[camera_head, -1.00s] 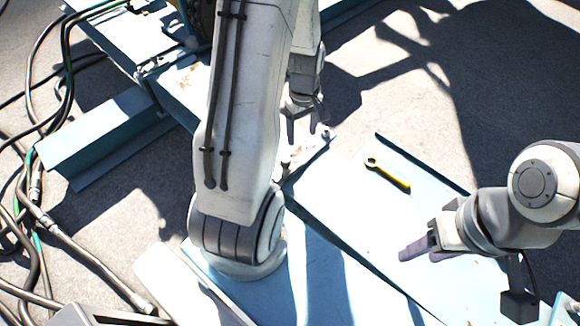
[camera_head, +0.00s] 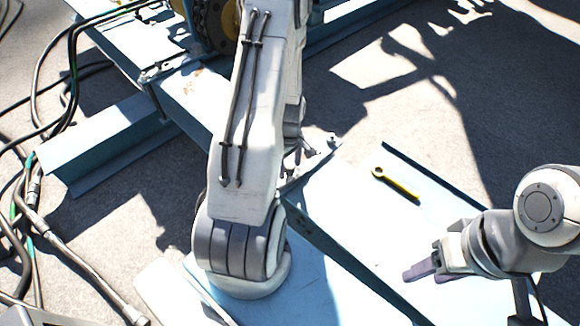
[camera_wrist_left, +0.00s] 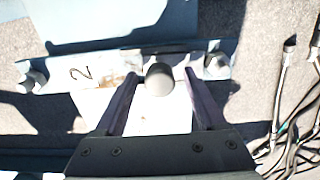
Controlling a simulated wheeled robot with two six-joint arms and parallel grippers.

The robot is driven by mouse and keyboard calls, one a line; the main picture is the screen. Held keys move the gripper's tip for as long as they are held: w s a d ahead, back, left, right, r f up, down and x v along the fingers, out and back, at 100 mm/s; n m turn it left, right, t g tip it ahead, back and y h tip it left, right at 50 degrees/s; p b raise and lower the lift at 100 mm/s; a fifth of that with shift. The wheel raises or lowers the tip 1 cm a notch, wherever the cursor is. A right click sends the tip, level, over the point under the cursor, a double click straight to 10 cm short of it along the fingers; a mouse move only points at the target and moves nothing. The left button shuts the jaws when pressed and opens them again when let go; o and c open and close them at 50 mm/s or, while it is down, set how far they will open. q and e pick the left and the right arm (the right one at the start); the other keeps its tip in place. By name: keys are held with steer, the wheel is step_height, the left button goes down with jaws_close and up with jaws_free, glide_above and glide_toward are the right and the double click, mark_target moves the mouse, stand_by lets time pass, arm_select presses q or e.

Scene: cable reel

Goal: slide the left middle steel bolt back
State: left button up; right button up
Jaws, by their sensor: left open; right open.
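In the left wrist view a grey steel bolt (camera_wrist_left: 160,78) with a rounded end stands at the middle of a bracket strip (camera_wrist_left: 105,72) marked "2". My left gripper (camera_wrist_left: 163,90) is open, one dark finger on each side of this bolt, with gaps visible. Other bolts sit at the strip's left end (camera_wrist_left: 34,80) and right end (camera_wrist_left: 217,65). In the head view my left gripper (camera_head: 294,160) is mostly hidden behind my own arm, beside the strip's end. My right gripper (camera_head: 420,270) is open and empty over the light blue plate (camera_head: 350,215).
A yellow wrench (camera_head: 396,184) lies on the blue plate. Black and green cables (camera_head: 70,60) run along the left; hoses (camera_wrist_left: 290,110) also show in the left wrist view. A blue steel beam (camera_head: 100,140) lies at left. Open ground is at upper right.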

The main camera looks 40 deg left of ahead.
arm_select(q)
jaws_close()
stand_by(1.5)
